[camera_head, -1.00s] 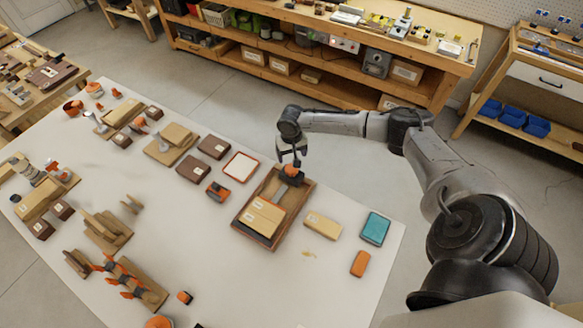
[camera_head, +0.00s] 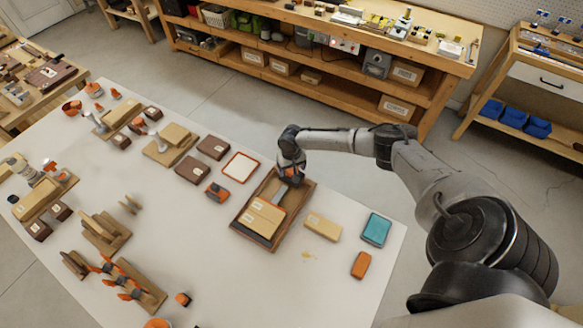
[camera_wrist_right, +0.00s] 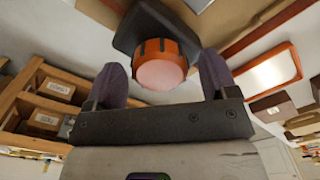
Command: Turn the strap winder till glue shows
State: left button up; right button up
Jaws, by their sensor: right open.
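The strap winder shows in the right wrist view as an orange ribbed knob (camera_wrist_right: 160,65) with a pale round face on a dark body (camera_wrist_right: 150,25). In the head view its orange part (camera_head: 288,172) is mostly hidden by my right gripper (camera_head: 291,166). In the wrist view the open fingers of my right gripper (camera_wrist_right: 162,82) stand either side of the knob; I cannot tell whether they touch it. Pale wood blocks (camera_head: 262,216) lie in the wooden tray (camera_head: 299,203) below the winder. I cannot make out glue at their joint. My left gripper is not in view.
Right of the tray lie a loose wood block (camera_head: 322,227), a teal box (camera_head: 376,229) and an orange piece (camera_head: 361,264). A small yellow smear (camera_head: 308,255) marks the white table. A red-rimmed white tray (camera_head: 241,167) lies to the left. The table's front middle is largely clear.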

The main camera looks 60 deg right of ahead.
jog(key=c, duration=0.9)
jog(key=shift+r+p, duration=0.15)
jog(key=shift+p, duration=0.2)
jog(key=m+p, duration=0.3)
jog(key=p, duration=0.2)
jog(key=shift+r+m, duration=0.15)
jog(key=shift+m, duration=0.25)
jog(key=shift+m+p, duration=0.6)
jog(key=shift+p, duration=0.1)
jog(key=shift+f+m, duration=0.3)
jog(key=o, duration=0.6)
jog(key=shift+c, duration=0.2)
jog(key=o, duration=0.3)
